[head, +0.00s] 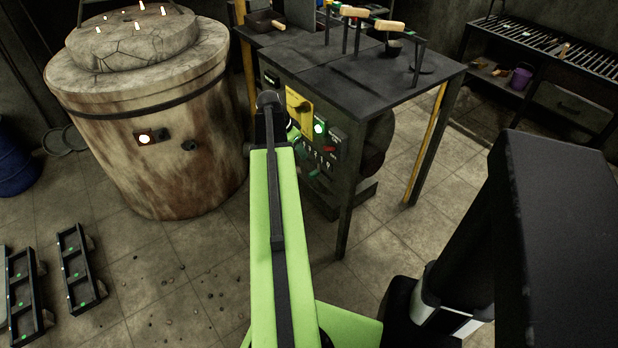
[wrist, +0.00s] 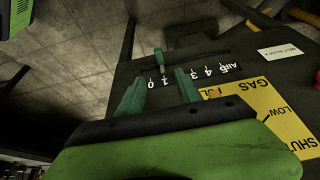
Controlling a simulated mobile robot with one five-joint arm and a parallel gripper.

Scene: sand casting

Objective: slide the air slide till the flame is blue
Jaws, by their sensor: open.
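In the wrist view the air slide (wrist: 159,56) is a small teal handle beside a dark scale plate (wrist: 238,69) marked AIR with white numbers. The handle stands near the 0 and 1 end. My gripper (wrist: 159,77) is open, its two teal fingers apart, with the handle in line with the gap just beyond the fingertips. I cannot tell whether they touch it. In the head view my gripper is mostly hidden behind my arm at the control panel (head: 324,167). Small flames (head: 137,26) on the furnace (head: 150,100) look pale yellow to orange.
A yellow gas plate (wrist: 262,112) lies right of the scale in the wrist view. The panel is under a dark bench (head: 365,75) holding wooden-handled tools (head: 390,26). Dark frames (head: 78,268) lie on the floor at left. Open floor (head: 170,270) lies before the furnace.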

